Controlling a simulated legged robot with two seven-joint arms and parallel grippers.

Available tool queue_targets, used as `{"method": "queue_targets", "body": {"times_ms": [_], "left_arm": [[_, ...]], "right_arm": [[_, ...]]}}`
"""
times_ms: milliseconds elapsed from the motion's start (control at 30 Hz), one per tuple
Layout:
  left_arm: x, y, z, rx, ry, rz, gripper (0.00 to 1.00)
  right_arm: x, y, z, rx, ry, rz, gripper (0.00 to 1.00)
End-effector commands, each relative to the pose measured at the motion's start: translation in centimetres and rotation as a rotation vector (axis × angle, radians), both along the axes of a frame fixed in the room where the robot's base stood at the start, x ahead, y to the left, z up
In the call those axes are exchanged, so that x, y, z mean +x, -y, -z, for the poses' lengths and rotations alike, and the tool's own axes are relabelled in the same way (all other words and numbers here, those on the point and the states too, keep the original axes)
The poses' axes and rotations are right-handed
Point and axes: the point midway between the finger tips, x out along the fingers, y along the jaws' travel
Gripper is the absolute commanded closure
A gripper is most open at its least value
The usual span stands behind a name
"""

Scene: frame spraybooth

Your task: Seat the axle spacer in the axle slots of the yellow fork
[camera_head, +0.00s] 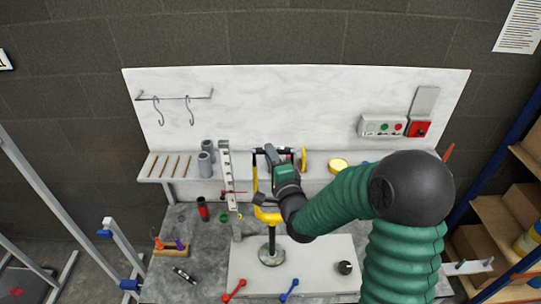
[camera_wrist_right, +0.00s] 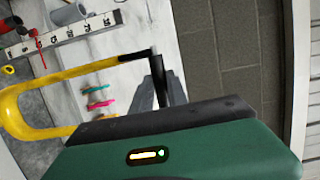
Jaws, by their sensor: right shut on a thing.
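The yellow fork (camera_head: 255,181) stands prongs-up on a round-based stand (camera_head: 271,252) in the head view. In the right wrist view the fork (camera_wrist_right: 62,75) shows its curved end and one prong with a black end. My right gripper (camera_head: 270,156) is at the top of the fork, and its body hides much of the other prong. In the right wrist view its grey fingers (camera_wrist_right: 160,92) are shut on a dark bar, the axle spacer (camera_wrist_right: 157,68). The spacer is close to the prong's black end; I cannot tell whether it sits in the slots. My left gripper is out of view.
A red-and-black cylinder (camera_head: 203,209) and a wooden block with tools (camera_head: 170,245) are on the left of the bench. Red (camera_head: 234,290) and blue (camera_head: 289,290) handles lie at the front.

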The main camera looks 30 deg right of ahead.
Motion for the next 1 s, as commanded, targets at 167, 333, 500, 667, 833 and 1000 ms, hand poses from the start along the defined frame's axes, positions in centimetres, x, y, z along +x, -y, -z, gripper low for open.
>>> {"method": "queue_targets", "body": {"times_ms": [167, 333, 500, 667, 833, 1000], "left_arm": [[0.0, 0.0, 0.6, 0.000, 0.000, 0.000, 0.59], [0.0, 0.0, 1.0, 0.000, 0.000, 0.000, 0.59], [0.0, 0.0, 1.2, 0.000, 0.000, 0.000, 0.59], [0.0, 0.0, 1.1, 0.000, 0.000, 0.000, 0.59], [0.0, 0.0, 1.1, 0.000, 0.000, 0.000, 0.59], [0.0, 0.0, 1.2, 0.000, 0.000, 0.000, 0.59]], "right_arm": [[0.0, 0.0, 0.6, 0.000, 0.000, 0.000, 1.00], [0.0, 0.0, 1.0, 0.000, 0.000, 0.000, 1.00], [0.0, 0.0, 1.3, 0.000, 0.001, 0.000, 0.80], [0.0, 0.0, 1.2, 0.000, 0.000, 0.000, 0.59], [0.0, 0.0, 1.2, 0.000, 0.000, 0.000, 0.55], [0.1, 0.0, 1.2, 0.000, 0.000, 0.000, 0.55]]}}
